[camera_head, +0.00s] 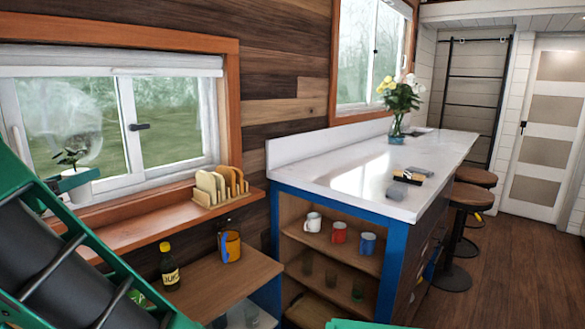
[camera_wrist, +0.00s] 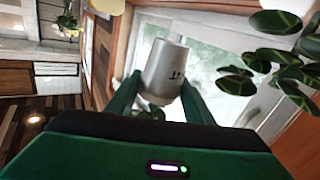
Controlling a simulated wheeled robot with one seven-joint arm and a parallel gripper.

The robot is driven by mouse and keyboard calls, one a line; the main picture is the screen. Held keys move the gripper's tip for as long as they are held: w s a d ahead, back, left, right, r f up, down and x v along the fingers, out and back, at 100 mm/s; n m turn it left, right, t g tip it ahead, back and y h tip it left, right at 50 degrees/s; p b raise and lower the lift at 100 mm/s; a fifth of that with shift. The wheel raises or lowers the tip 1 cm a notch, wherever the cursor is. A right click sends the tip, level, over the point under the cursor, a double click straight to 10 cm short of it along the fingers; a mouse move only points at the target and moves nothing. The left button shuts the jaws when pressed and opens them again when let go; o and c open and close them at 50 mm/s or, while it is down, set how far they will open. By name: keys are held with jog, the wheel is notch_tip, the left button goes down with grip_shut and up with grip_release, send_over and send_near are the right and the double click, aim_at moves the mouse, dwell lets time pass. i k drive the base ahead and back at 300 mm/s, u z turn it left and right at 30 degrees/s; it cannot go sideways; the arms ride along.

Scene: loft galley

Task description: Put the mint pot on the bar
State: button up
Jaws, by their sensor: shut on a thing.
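The mint pot (camera_head: 82,195), a small whitish pot with dark green leaves above it, is at the left of the head view, in front of the window. My gripper (camera_head: 74,180) is shut on it, with a green finger across its upper part. In the wrist view the pot (camera_wrist: 163,72) sits between both green fingers (camera_wrist: 157,95), with dark marking on its side. Large leaves fill the right of that view; how they join the pot is not clear. The bar (camera_head: 350,170) is the white-topped counter with a blue frame, apart from the pot, to its right.
On the bar stand a flower vase (camera_head: 397,125) and small dark items (camera_head: 408,177); its near left top is clear. A toast rack (camera_head: 220,187) stands on the wooden sill shelf (camera_head: 150,225). Stools (camera_head: 470,200) line the right.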

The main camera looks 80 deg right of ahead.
aim_at(363, 184)
jog(key=k, duration=1.85)
jog(key=z, duration=1.05)
jog(key=i, duration=1)
jog(key=z, duration=0.05)
